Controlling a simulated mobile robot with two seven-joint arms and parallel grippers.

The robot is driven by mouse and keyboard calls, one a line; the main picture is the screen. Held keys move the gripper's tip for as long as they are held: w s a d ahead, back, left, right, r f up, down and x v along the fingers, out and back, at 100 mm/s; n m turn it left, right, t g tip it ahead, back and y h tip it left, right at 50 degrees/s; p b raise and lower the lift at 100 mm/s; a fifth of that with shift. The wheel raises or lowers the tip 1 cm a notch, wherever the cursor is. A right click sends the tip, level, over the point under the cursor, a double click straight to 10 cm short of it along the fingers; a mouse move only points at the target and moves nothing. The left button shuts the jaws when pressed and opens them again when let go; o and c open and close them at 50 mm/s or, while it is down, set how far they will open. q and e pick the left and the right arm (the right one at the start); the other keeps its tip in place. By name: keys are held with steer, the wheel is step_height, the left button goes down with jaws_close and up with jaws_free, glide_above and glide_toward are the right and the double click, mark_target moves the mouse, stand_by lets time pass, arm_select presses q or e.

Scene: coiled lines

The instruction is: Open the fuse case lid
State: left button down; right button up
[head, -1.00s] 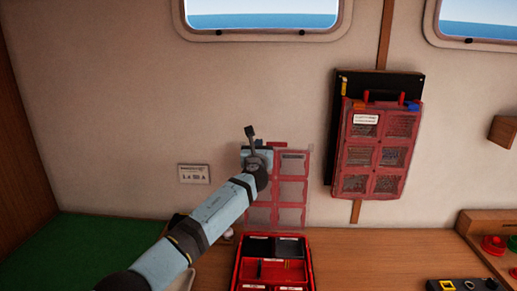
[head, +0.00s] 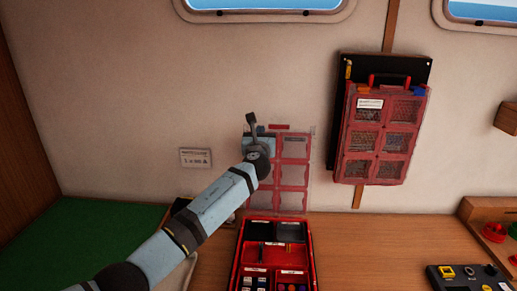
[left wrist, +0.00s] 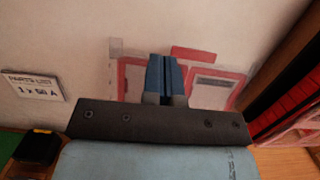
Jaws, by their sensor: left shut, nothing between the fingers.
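The fuse case (head: 240,252) is a red box with compartments on the desk, low in the middle of the head view. Its clear, red-framed lid (head: 293,173) stands upright at the case's back edge, close to the wall, and the compartments are uncovered. My left gripper (head: 261,143) is at the lid's upper left corner and partly covers it; its fingers are hard to see there. In the left wrist view its blue fingers (left wrist: 165,75) are shut and empty in front of the lid's top edge (left wrist: 193,54). I cannot tell whether they touch it. My right gripper is out of view.
A red-framed case on a black board (head: 385,130) hangs on the wall to the right. A parts list label (head: 196,158) is on the wall to the left. A black button box (head: 467,277) is at the lower right. The desk (head: 365,245) between is clear.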

arm_select(q)
steer(key=s+f+b, duration=0.1)
steer(key=s+f, duration=0.1)
steer(key=s, duration=0.9)
steer(key=s+a+f+n+g+y, duration=0.1)
steer(key=s+a+f+n+g, duration=0.4)
steer(key=s+f+n, duration=0.55)
steer(key=s+a+f+n+g+y, duration=0.1)
steer(key=s+a+f+n+g, duration=0.3)
steer(key=s+a+f+n, duration=0.45)
steer(key=s+a+f+n+g+h, duration=0.1)
steer(key=s+a+f+n+g, duration=0.3)
steer(key=s, duration=0.6)
steer(key=s+a+f+n+g, duration=0.1)
steer(key=s+n, duration=0.5)
steer(key=s, duration=0.5)
steer(key=s+a+f+n+g+h, duration=0.1)
steer(key=s+a+f+n+g, duration=0.3)
steer(key=s, duration=0.6)
steer(key=w+d+f+t+h, duration=0.3)
steer(key=w+d+f+t, duration=0.2)
steer(key=d+f+t, duration=0.3)
steer(key=shift+d+f+t+p, duration=0.2)
steer(key=shift+f+t+p, duration=0.35)
steer(key=shift+f, duration=1.15)
